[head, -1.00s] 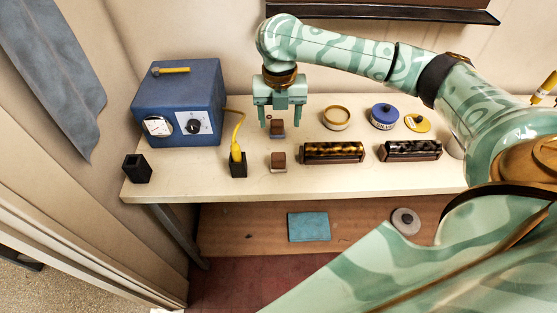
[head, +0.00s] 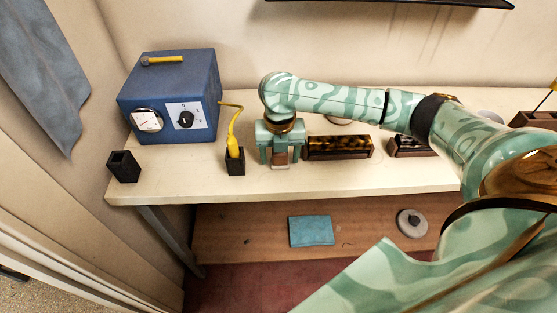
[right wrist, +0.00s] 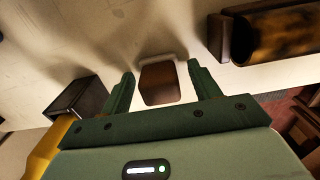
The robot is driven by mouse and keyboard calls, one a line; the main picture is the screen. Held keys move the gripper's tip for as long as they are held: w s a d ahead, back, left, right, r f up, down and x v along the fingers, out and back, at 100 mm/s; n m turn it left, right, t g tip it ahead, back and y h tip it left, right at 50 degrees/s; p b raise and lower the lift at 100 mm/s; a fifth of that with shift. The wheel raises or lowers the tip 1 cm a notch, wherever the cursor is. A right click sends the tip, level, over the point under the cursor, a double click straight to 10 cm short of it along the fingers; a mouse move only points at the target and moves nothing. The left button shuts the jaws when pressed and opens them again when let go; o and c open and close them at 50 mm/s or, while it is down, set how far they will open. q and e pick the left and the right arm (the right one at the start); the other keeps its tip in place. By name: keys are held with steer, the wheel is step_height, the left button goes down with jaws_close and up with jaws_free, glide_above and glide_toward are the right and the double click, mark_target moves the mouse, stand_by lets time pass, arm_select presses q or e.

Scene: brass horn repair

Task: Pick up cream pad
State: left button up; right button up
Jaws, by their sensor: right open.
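My right gripper (head: 279,156) is open over the near edge of the white bench. Its fingers stand either side of a small brown block (head: 281,158). In the right wrist view the block (right wrist: 160,85) sits between the open fingers of the right gripper (right wrist: 161,74), with gaps at both sides. A thin cream layer (right wrist: 162,57) shows along the block's far edge; I take it for the cream pad, though most of it is hidden. A second brown block is hidden behind the gripper in the head view. My left gripper is not in view.
A black holder (head: 236,166) with a yellow-handled tool (head: 234,148) stands close left of the gripper. A dark mottled roll in a wooden cradle (head: 338,148) is close right. A blue meter box (head: 170,95) and an empty black holder (head: 124,166) are farther left.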

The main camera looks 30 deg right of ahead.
steer(key=shift+r, duration=0.15)
steer(key=shift+c, duration=0.6)
steer(key=c, duration=0.8)
steer(key=shift+r, duration=0.2)
step_height(320, 180, up, 4)
steer(key=p, duration=0.2)
steer(key=shift+s+f+p, duration=0.1)
steer(key=shift+s+p, duration=0.05)
steer(key=shift+p, duration=0.2)
steer(key=s+r+p, duration=0.6)
steer(key=s+r, duration=0.2)
steer(key=s, duration=0.6)
steer(key=shift+r, duration=0.4)
steer(key=shift+o, duration=0.6)
steer(key=shift+w, duration=0.1)
steer(key=shift+r, duration=0.1)
